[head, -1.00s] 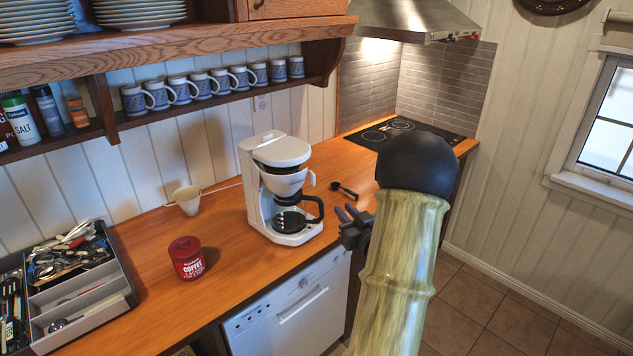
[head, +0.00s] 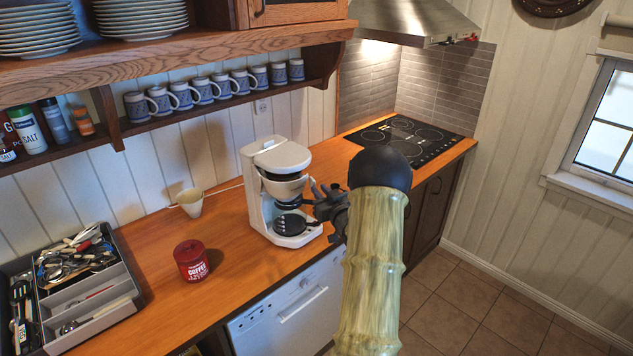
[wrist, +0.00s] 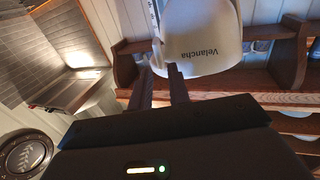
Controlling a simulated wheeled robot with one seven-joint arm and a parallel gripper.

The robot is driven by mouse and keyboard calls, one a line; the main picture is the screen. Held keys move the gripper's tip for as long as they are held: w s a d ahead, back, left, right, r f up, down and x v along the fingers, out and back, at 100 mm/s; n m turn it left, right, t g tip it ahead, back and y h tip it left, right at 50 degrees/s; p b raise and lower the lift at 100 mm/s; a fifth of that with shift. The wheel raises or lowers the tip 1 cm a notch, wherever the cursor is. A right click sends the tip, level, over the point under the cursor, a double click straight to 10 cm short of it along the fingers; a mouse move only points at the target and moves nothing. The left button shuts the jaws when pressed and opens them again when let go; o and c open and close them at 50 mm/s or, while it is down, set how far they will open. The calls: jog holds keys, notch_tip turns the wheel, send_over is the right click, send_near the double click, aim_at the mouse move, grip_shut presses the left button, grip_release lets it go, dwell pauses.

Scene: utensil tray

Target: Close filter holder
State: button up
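In the wrist view, a white rounded part (wrist: 205,35) with upside-down lettering "Velancha" fills the top. My gripper (head: 324,193) is at the right front of the coffee maker, close to the filter holder. It also shows in the wrist view (wrist: 158,88), its two dark fingers apart with nothing between them. I cannot tell whether a fingertip touches the white part.
A red coffee can (head: 191,261) and a white cone filter (head: 190,202) are on the counter to the left. A grey utensil tray (head: 95,325) lies at far left. A shelf with several mugs (head: 210,90) hangs behind. The black cooktop (head: 405,138) is at right.

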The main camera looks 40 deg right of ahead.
aim_at(315, 184)
jog(key=p+x, duration=0.1)
jog(key=x, duration=0.2)
jog(key=shift+w, duration=0.2)
grip_shut()
